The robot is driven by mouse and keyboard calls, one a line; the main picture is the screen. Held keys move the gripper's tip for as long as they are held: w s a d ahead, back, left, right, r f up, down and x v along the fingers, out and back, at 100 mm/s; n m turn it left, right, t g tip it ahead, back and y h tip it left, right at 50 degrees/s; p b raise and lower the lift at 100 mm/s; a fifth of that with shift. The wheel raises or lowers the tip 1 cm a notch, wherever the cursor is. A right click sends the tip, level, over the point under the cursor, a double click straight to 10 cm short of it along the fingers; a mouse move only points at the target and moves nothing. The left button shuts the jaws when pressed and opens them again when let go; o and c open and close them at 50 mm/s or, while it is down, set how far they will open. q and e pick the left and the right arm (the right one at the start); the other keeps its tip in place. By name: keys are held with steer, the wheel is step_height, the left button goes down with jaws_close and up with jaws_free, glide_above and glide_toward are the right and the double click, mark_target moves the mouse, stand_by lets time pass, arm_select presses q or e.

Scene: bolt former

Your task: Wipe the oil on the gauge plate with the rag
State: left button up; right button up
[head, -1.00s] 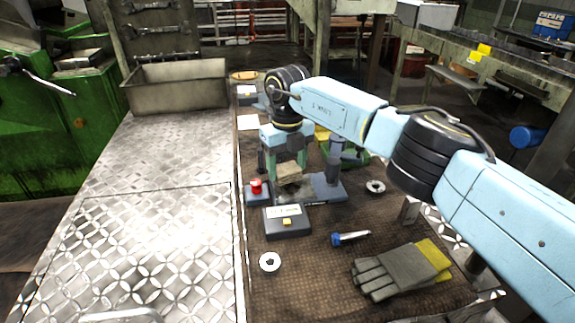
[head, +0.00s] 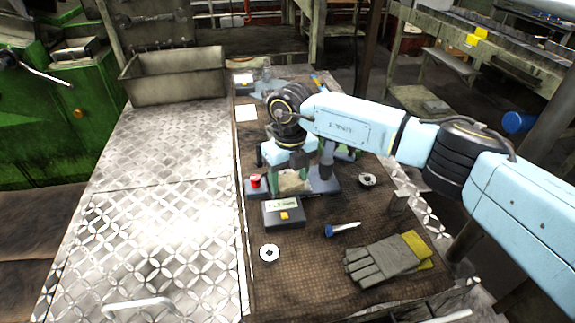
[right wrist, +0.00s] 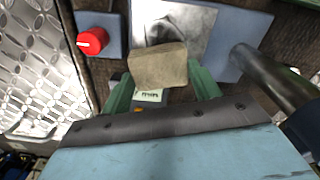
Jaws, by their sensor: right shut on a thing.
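The gauge plate (right wrist: 210,20) is a pale metal plate on a blue-grey base; in the right wrist view a dark oil smear (right wrist: 188,22) shows on it. The base (head: 322,182) is partly hidden by my right arm in the head view. My right gripper (right wrist: 160,90), with green fingers, is shut on the rag (right wrist: 158,66), a tan folded block. The rag overlaps the plate's near edge in the wrist view; I cannot tell whether it touches. In the head view, my right gripper (head: 291,180) is over the base. My left gripper is not in view.
A dark box with a label (head: 283,213) stands in front. Metal rings (head: 270,253), a blue-handled tool (head: 342,229) and gloves (head: 385,260) lie on the brown mat. Bare metal plating (head: 150,220) is at left.

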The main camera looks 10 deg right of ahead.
mark_target(290, 185)
steer(key=shift+s+f, duration=0.4)
steer(key=shift+s, duration=0.1)
steer(key=shift+a, duration=0.1)
steer(key=shift+w+r+p, duration=0.1)
steer(key=shift+r+p, duration=0.35)
steer(key=shift+r, duration=0.2)
steer(key=shift+c, duration=0.3)
step_height(290, 185, up, 5)
steer(key=p, duration=0.2)
steer(key=shift+f+p, duration=0.1)
steer(key=shift+p, duration=0.2)
steer(key=shift+r, duration=0.2)
steer(key=shift+r, duration=0.25)
steer(key=shift+r+p, duration=0.85)
steer(key=shift+r, duration=0.4)
